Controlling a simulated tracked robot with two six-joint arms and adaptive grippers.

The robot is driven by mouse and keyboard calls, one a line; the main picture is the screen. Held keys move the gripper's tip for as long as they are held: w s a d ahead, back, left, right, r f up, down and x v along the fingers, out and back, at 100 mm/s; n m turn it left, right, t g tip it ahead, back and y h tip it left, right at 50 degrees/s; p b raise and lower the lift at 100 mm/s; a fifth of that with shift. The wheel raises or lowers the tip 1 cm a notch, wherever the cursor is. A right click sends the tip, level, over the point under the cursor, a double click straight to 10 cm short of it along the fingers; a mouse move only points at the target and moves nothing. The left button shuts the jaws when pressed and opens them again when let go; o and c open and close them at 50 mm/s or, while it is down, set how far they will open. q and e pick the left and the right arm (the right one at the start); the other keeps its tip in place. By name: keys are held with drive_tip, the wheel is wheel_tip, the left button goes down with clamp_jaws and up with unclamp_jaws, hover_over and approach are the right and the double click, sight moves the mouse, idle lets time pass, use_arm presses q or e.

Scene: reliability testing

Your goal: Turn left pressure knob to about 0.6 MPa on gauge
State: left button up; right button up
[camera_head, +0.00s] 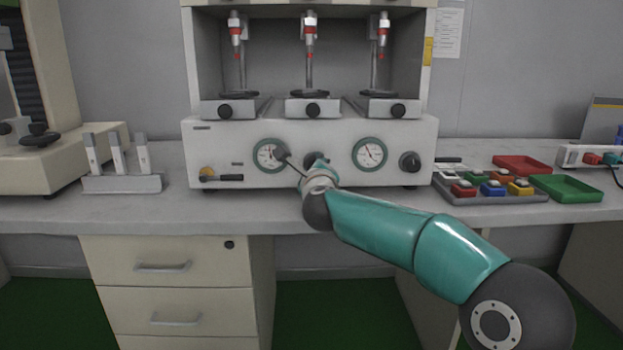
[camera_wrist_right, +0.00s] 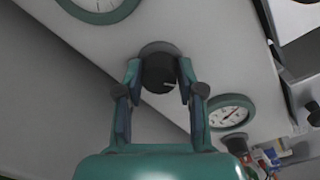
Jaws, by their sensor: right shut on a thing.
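The machine's white front panel (camera_head: 225,135) carries a left gauge (camera_head: 270,155) with a green rim; its needle is too small to read exactly. The dark left pressure knob (camera_wrist_right: 160,72), with a white line on its face, sits between the two gauges. My right gripper (camera_wrist_right: 160,75) is shut on this knob, one finger on each side. In the head view my right gripper (camera_head: 314,166) hides most of the knob. The left gauge is cut off at the top of the right wrist view (camera_wrist_right: 97,5). My left gripper is out of view.
A right gauge (camera_head: 369,153) and right knob (camera_head: 410,161) are farther right on the panel. A holder with white pieces (camera_head: 122,183) stands left of the machine. Colored blocks (camera_head: 492,187) and red and green trays (camera_head: 568,187) lie at the right. The bench front is clear.

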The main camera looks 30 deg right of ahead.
drive_tip(key=shift+f+m+b, duration=0.2)
drive_tip(key=shift+m+b, duration=0.5)
drive_tip(key=shift+m, duration=0.35)
drive_tip(key=shift+f+m+b, duration=0.15)
drive_tip(key=shift+m+b, duration=0.55)
drive_tip(key=shift+m, duration=0.35)
drive_tip(key=shift+f, duration=0.1)
drive_tip(key=o, duration=1.1)
drive_tip(key=shift+o, duration=0.2)
drive_tip(key=shift+r, duration=0.2)
drive_tip(key=shift+s, duration=0.1)
drive_tip(key=shift+s+a+r, duration=0.1)
drive_tip(key=shift+s+a, duration=0.05)
drive_tip(key=shift+s, duration=0.1)
drive_tip(key=v, duration=1.1)
drive_tip(key=shift+f, duration=0.3)
